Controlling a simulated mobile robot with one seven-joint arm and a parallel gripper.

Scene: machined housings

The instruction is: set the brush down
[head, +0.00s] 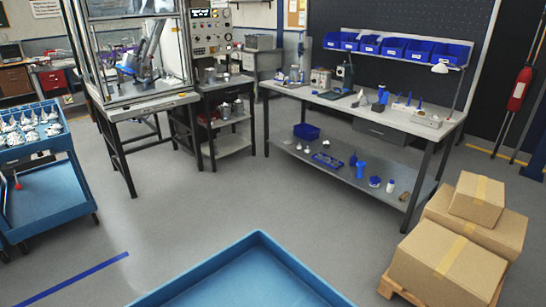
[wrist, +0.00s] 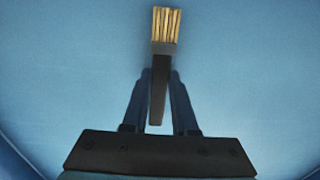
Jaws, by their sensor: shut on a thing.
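The brush (wrist: 165,27) has a dark handle and pale yellow bristles, and it shows in the wrist view at the top middle. My gripper (wrist: 159,78) is shut on the brush's handle, with one finger on each side of it. The bristles point away from my gripper. Behind the brush is a plain blue surface, and I cannot tell from this view whether the brush touches it. In the head view neither my gripper nor the brush shows.
A blue tray (head: 262,240) with a raised rim is at the bottom middle of the head view. Stacked cardboard boxes (head: 450,258) stand at the right. A workbench (head: 395,112) with tools stands at the back, and a blue cart (head: 45,195) at the left. Grey floor lies between.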

